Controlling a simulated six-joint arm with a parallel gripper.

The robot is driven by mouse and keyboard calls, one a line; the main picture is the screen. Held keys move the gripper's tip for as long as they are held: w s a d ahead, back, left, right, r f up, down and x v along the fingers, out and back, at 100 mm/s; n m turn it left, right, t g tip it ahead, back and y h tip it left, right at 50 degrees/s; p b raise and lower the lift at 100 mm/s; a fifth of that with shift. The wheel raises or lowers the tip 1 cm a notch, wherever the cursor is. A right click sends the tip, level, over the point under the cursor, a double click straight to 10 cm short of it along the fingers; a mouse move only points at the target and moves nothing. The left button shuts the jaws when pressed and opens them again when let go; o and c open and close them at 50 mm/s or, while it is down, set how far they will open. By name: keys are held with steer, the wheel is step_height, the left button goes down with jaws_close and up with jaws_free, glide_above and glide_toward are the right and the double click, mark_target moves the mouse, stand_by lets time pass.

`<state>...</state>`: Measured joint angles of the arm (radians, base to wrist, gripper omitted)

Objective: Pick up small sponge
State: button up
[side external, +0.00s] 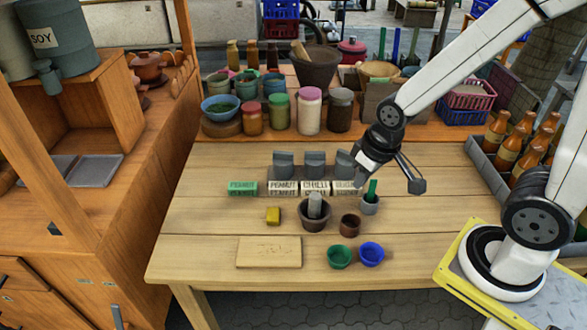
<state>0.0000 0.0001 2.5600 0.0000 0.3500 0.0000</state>
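A small yellow block that looks like the sponge (273,215) lies on the wooden table, left of a dark mortar with a grey pestle (315,212). My gripper (391,180) is above the right part of the table, to the right of the sponge and well apart from it. Its fingers look spread, with one reaching out to the right, and I see nothing held between them. The sponge is fully in view.
Labelled blocks (285,188) stand in a row behind the sponge. A small grey pot with a green stick (370,203), a brown cup (350,225), a green bowl (340,256) and a blue bowl (371,254) stand to the right. A wooden board (269,252) lies in front.

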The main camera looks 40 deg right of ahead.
steer(key=o, duration=1.1)
steer(key=m+g, duration=0.2)
steer(key=m, duration=0.7)
glide_above(272, 214)
steer(key=f, duration=1.3)
steer(key=shift+s+d+f, duration=0.2)
steer(key=shift+s+f, duration=0.05)
steer(key=shift+w+a+f+g, duration=0.2)
steer(key=shift+w+f+g, duration=0.1)
steer(key=shift+f, duration=0.25)
steer(key=shift+f, duration=0.1)
steer(key=shift+f, duration=1.2)
